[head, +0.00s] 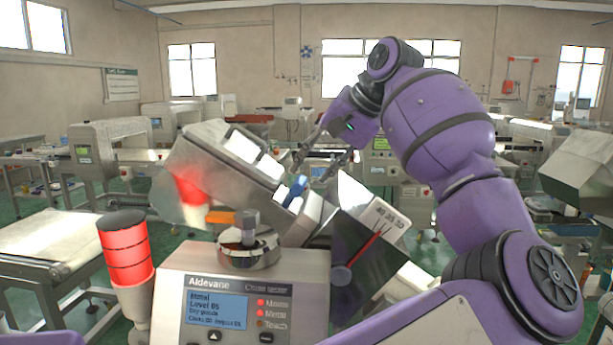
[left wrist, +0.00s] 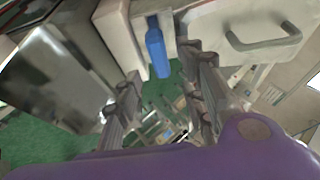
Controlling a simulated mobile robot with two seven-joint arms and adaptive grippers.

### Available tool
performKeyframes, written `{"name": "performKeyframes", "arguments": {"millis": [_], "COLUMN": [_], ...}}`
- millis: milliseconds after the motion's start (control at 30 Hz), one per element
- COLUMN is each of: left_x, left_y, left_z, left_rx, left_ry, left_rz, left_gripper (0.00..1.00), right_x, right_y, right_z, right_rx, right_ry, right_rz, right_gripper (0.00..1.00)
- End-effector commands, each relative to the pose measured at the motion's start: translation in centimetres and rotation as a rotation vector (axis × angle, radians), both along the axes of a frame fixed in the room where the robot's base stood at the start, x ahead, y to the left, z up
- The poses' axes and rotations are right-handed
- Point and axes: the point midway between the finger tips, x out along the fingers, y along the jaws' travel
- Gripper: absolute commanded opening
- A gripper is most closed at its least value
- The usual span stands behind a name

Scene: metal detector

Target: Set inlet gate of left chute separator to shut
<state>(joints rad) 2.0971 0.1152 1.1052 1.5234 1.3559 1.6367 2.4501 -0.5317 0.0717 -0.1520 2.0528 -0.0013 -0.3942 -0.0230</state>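The chute separator (head: 222,165) is a tilted grey metal housing in the middle of the head view, with a red glow on its left end. A small blue handle (head: 297,186) sticks out near its right end; it also shows in the left wrist view (left wrist: 157,50), beside a pale block. I cannot tell the gate's setting. My left gripper (head: 318,160) is open and empty, just above and right of the blue handle. In the left wrist view its two fingers (left wrist: 160,88) are spread, with the handle beyond their tips, apart from them. My right gripper is not in view.
A control box (head: 245,275) with a lit screen stands in front, a red stack light (head: 126,248) left of it. A dark plate with a red pointer (head: 365,255) sits right of the housing. A grey bar handle (left wrist: 265,38) is close by. Conveyor machines stand behind.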

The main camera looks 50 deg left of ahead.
Motion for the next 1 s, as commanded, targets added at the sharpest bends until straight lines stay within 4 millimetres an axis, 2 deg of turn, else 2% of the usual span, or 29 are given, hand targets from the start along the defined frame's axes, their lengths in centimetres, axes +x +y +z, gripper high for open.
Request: {"name": "performKeyframes", "arguments": {"millis": [200, 400, 1000], "left_x": [0.2, 0.3, 0.3], "left_y": [-2.8, -4.1, -4.3], "left_z": [3.3, 4.8, 5.0], "left_rx": [0.0, -0.002, -0.001], "left_ry": [-0.001, 0.001, 0.001], "left_rz": [-0.001, 0.001, 0.002], "left_gripper": [0.38, 0.38, 0.38], "right_x": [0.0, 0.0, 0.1], "right_y": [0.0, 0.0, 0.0], "right_z": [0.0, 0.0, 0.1], "right_rx": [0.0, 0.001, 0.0], "right_ry": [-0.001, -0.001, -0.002], "right_rz": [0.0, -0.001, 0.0], "right_gripper": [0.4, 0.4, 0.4]}}
